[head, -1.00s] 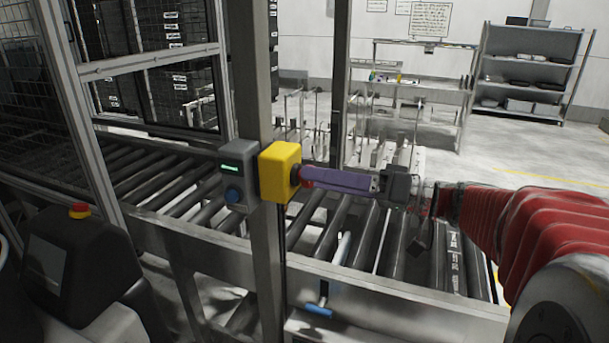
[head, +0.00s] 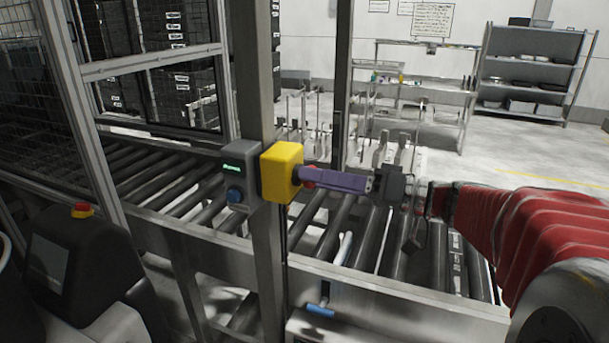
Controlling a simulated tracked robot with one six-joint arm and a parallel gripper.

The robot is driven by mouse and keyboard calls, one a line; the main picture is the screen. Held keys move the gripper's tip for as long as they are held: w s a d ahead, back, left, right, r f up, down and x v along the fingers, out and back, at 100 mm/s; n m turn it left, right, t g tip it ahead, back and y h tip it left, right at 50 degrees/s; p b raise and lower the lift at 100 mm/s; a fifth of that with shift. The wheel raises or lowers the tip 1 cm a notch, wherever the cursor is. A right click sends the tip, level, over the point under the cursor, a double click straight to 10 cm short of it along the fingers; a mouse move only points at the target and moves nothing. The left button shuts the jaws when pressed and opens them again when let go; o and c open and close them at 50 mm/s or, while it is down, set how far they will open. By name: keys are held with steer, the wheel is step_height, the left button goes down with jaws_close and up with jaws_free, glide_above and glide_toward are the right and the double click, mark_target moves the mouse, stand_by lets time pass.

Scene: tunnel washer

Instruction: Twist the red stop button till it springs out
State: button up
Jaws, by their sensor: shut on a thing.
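The red stop button (head: 310,178) sits on the right face of a yellow box (head: 281,172), which is mounted on a grey metal post. My gripper (head: 308,178) reaches in from the right with its purple fingers shut on the button. The near finger covers much of it, and only a bit of red shows around the finger. I cannot tell from this view whether the button is pressed in or out.
A roller conveyor (head: 375,240) runs behind and below my gripper. Shelving (head: 530,70) stands far back, with open floor before it.

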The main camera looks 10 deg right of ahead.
steer(key=shift+c, duration=0.5)
steer(key=shift+m, duration=0.3)
steer(key=shift+f+m, duration=0.1)
steer(key=shift+m, duration=3.2)
steer(key=o, duration=1.1)
steer(key=shift+c, duration=0.2)
steer(key=shift+d, duration=0.1)
